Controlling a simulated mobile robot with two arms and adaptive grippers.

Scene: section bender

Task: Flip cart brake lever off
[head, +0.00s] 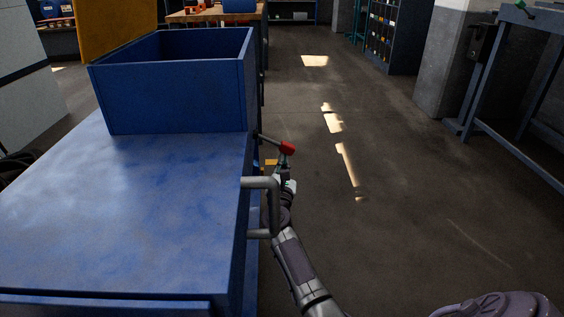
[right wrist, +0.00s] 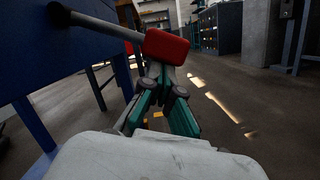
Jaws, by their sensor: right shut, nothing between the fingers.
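The brake lever is a grey rod (right wrist: 105,25) with a red grip (right wrist: 166,47) at its end. It sticks out to the right from the side of the blue cart (head: 120,210); the red grip also shows in the head view (head: 288,148). My right gripper (right wrist: 162,78) is shut and empty, its teal fingers meeting at the lower edge of the red grip. I cannot tell whether they touch it. In the head view the right gripper (head: 284,164) is just below the red grip, beside the cart. My left gripper is in neither view.
A grey tube handle (head: 262,183) projects from the cart's side close to my right forearm. An open blue box (head: 175,90) stands on the cart's far part. The floor (head: 400,190) to the right is clear. A steel-framed bench (head: 510,140) stands farther right.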

